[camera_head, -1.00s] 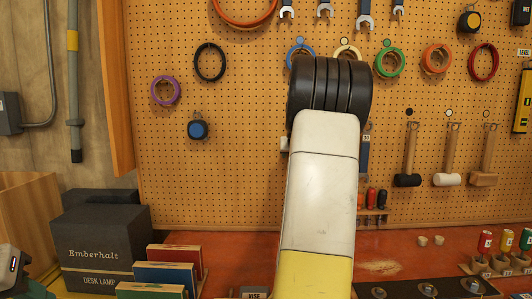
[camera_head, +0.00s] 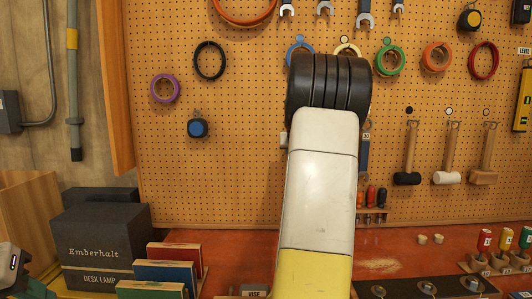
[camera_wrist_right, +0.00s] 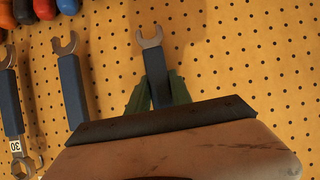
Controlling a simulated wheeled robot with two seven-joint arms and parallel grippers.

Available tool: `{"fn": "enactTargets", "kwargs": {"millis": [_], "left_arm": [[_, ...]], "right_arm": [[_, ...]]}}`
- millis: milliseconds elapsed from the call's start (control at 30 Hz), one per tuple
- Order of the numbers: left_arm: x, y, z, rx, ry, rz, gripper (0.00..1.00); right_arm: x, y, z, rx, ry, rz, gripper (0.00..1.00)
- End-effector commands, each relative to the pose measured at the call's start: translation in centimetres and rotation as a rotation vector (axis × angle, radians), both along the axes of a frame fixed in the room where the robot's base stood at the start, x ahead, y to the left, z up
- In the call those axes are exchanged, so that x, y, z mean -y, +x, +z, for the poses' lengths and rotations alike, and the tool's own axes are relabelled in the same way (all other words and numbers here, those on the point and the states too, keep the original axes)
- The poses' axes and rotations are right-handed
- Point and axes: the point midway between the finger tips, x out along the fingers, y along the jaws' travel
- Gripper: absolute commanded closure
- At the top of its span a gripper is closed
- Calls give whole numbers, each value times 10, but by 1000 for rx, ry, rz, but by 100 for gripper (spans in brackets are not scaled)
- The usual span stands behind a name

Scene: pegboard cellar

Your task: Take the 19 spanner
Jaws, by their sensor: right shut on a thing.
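My right gripper (camera_wrist_right: 158,88), with green fingers, is shut on a blue-handled spanner (camera_wrist_right: 153,60) in the right wrist view. The spanner's grey open jaw points up in that picture, close to the pegboard. I cannot read its number, and its lower part is hidden behind my gripper. In the head view my right arm hides the gripper and held spanner. Another blue spanner (camera_wrist_right: 73,90) hangs beside it in the wrist view. A spanner labelled 30 (camera_wrist_right: 10,100) hangs further left.
The pegboard (camera_head: 240,170) fills the back, with rings, mallets (camera_head: 408,155) and more spanners (camera_head: 365,15) along the top.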

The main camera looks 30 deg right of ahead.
Motion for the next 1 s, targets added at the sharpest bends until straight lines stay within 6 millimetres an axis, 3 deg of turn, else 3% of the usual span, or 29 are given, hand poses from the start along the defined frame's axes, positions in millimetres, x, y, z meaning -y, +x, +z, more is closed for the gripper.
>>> {"fn": "enactTargets", "kwargs": {"millis": [67, 267, 700, 1000], "left_arm": [[0, 0, 0, 0, 0, 0, 64], [0, 0, 0, 0, 0, 0, 64], [0, 0, 0, 0, 0, 0, 64], [0, 0, 0, 0, 0, 0, 64]], "right_arm": [[-1, -2, 9, 3, -3, 0, 100], [-20, -35, 8, 3, -1, 1, 100], [-66, -124, 7, 2, -2, -3, 100], [-84, -154, 7, 2, -1, -1, 100]]}}
